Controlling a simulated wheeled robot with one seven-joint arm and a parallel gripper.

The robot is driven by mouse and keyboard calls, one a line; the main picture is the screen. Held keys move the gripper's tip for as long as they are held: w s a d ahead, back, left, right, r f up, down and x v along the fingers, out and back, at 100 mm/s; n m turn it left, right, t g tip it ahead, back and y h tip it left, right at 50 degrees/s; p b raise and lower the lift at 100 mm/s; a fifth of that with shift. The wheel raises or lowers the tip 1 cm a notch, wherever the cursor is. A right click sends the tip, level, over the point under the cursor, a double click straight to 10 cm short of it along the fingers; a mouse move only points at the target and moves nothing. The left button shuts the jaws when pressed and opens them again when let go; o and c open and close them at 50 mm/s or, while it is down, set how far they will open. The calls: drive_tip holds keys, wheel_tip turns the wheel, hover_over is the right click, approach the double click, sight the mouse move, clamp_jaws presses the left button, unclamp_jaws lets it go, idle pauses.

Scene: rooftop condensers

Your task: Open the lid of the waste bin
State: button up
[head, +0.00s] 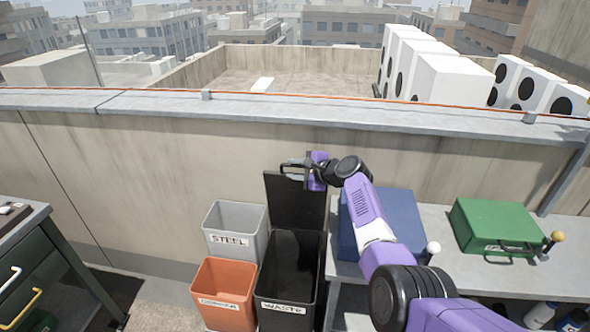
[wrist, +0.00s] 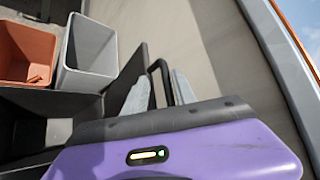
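The black waste bin (head: 290,267), labelled WASTE, stands open on the floor in the head view. Its lid (head: 296,204) is raised upright at the back, near the wall. In the wrist view the lid (wrist: 123,82) appears as a dark slab, with its black handle (wrist: 167,84) sticking out. My gripper (head: 291,167) is at the handle at the top of the lid. In the wrist view the two grey fingers of my gripper (wrist: 161,95) stand apart on either side of the handle bar, with a visible gap on the left side of it.
A grey STEEL bin (head: 236,228) and an orange bin (head: 224,291) stand left of the waste bin. A bench at right holds a blue case (head: 398,222) and a green case (head: 495,228). A parapet wall (head: 150,180) runs close behind. A drawer cabinet (head: 40,262) stands at left.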

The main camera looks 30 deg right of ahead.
drive_tip(key=shift+s, duration=0.1)
drive_tip(key=v, duration=0.7)
drive_tip(key=shift+s+r+p, duration=0.2)
drive_tip(key=shift+s+p, duration=0.1)
drive_tip(key=shift+p, duration=0.15)
drive_tip(key=shift+d, duration=0.1)
